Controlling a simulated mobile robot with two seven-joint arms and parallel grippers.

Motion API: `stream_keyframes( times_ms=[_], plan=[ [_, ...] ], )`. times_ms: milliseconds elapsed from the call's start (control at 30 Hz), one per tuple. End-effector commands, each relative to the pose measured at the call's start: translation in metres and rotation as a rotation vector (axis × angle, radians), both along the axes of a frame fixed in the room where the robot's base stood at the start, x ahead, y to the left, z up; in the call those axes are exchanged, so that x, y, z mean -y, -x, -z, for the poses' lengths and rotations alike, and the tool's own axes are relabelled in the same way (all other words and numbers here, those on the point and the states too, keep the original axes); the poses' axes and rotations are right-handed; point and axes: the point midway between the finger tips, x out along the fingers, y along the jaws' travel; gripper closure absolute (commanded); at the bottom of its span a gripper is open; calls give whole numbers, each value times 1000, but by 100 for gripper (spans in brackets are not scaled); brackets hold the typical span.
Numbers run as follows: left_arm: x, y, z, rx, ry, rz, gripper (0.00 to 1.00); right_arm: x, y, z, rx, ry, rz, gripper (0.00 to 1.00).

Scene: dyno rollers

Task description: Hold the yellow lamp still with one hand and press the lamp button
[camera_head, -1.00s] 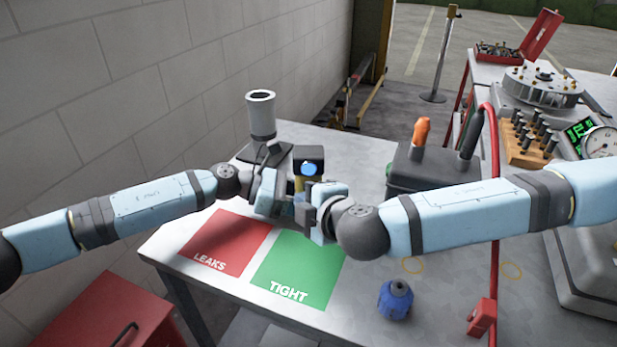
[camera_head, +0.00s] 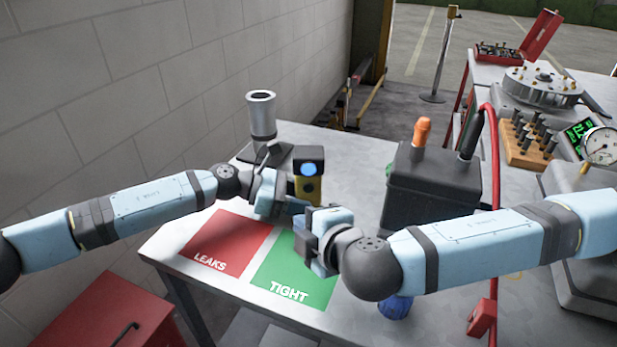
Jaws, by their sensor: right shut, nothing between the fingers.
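The yellow lamp (camera_head: 307,186) stands upright on the grey bench, with a black head and a round, bright blue lens (camera_head: 309,169) facing me. My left gripper (camera_head: 285,206) is at the lamp's lower left, its fingers pointing towards the lamp's base. Whether the fingers close around the lamp is hidden. My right gripper (camera_head: 303,228) is shut and empty, in front of and below the lamp, over the green mat. It looks apart from the lamp. I cannot make out a separate button on the lamp.
A red LEAKS mat (camera_head: 205,257) and green TIGHT mat (camera_head: 285,291) lie in front. A grey cup on a stand (camera_head: 262,116) is behind left. A dark box (camera_head: 425,190) with an orange-tipped tool stands right. A blue object (camera_head: 394,308) is partly behind my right arm.

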Motion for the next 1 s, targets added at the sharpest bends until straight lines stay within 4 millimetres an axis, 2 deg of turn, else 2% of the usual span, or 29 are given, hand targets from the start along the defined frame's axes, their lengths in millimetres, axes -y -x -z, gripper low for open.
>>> stream_keyframes(
  times_ms=[67, 100, 200, 233, 567, 1000],
  plan=[
    [0, 0, 0, 1, 1, 0, 66, 0, 1, 3, -4, 0, -1, 100],
    [0, 0, 0, 1, 1, 0, 51, -1, 1, 3, -4, 0, -1, 100],
    [0, 0, 0, 1, 1, 0, 28, -1, 1, 3, -5, 0, -1, 100],
    [0, 0, 0, 1, 1, 0, 24, -1, 1, 3, -5, 0, -1, 100],
    [-3, 0, 0, 0, 1, -1, 24, -1, 2, 4, -6, 1, -2, 100],
    [-62, 0, -18, 1, 1, -3, 24, -1, 2, 5, -8, 0, -2, 100]
  ],
)
